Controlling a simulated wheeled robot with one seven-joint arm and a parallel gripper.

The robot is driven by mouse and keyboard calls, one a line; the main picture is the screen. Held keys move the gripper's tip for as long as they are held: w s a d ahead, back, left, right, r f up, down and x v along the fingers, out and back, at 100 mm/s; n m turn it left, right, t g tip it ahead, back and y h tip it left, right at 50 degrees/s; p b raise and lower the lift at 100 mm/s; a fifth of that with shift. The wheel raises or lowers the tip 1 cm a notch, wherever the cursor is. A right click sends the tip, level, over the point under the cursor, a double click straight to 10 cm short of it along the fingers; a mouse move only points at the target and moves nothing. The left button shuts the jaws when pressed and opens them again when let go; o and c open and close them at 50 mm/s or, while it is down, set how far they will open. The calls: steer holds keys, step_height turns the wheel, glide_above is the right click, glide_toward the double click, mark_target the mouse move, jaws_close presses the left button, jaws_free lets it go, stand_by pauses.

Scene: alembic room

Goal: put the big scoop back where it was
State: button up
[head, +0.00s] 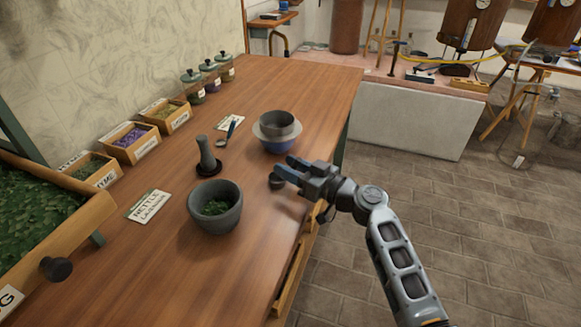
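Labelled herb boxes (131,143) and lidded jars (210,75) line the wall. The table (310,90) is clear at the back right.

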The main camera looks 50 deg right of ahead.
steer(key=shift+o, duration=0.5)
steer(key=shift+r+p, duration=0.2)
steer(key=shift+p, duration=0.1)
steer(key=s+b, duration=0.3)
steer(key=s, duration=0.9)
steer(key=shift+d, duration=0.35)
